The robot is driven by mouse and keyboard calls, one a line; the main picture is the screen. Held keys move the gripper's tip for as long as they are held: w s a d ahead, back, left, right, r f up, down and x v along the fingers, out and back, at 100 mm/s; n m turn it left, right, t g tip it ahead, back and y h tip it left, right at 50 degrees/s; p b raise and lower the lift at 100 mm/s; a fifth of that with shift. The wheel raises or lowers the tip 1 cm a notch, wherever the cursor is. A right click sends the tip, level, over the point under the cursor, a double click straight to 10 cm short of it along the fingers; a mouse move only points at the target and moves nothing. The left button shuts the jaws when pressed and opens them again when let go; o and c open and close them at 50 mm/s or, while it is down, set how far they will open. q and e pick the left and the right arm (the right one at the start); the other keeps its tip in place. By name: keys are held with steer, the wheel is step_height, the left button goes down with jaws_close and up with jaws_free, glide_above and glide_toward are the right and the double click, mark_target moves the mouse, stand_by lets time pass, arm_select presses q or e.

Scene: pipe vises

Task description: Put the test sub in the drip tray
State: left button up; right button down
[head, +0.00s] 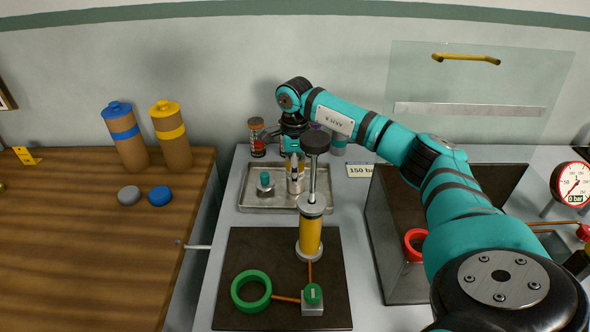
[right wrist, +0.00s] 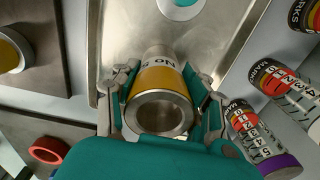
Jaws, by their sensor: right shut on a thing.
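The test sub is a steel cylinder with a yellow band. It shows end-on in the right wrist view (right wrist: 160,96) between the fingers of my right gripper (right wrist: 165,105), which is shut on it. In the head view the gripper (head: 296,160) is at the back of the drip tray (head: 256,204), a shallow metal tray, with the test sub (head: 294,185) below it over the tray's right part. I cannot tell whether the sub touches the tray floor. The hand pump's rod and black knob partly hide them. My left gripper is out of view.
A teal-topped metal fitting (head: 265,183) stands in the tray's left part. The yellow hand pump (head: 310,236) stands just in front of the tray on a dark mat. Small jars (head: 257,138) stand behind the tray. A clear shield (head: 480,95) rises at the right.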

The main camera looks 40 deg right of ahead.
steer(key=c, duration=0.7)
jaws_free()
step_height(320, 180, up, 12)
steer(key=shift+r+b, duration=0.15)
steer(key=shift+b, duration=0.45)
